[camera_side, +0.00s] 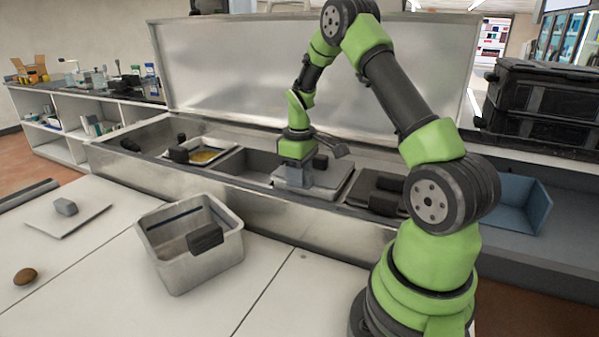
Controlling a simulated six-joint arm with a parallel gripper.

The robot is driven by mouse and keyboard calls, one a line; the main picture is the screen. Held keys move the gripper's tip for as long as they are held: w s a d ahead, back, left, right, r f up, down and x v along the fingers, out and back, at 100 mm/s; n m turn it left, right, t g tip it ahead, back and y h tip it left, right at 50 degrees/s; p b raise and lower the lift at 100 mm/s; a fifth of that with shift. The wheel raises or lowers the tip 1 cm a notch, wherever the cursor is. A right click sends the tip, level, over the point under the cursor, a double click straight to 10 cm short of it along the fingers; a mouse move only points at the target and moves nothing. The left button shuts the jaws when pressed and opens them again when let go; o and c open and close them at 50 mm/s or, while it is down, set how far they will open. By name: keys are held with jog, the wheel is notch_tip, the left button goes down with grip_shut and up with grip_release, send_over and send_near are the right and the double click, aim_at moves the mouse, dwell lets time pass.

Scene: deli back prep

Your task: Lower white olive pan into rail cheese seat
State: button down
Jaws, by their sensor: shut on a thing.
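My gripper (298,178) is down at the rail, right of its middle, and shut on a pale grey, flat-topped piece (334,187). Its fingers hide the part they hold, and I cannot tell whether this piece is a pan or a lid. It sits at or just above a rail opening; contact with the rim is unclear. A dark block (320,162) shows just right of the fingers. A white pan (166,155) with yellowish contents and a dark block sits in the rail farther left. An empty rail opening (250,165) lies between them. No label marks the cheese seat.
A deep metal bin (177,268) with a dark block on its rim stands on the front counter. A white plate (50,222) with a grey knob and a brown oval item (26,276) lie left. Dark items (385,196) fill the right rail opening. A tall metal panel (270,70) backs the rail.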

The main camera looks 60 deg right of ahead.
jog(key=shift+f, duration=0.5)
jog(key=c, duration=0.8)
grip_release()
jog(key=shift+r, duration=3.95)
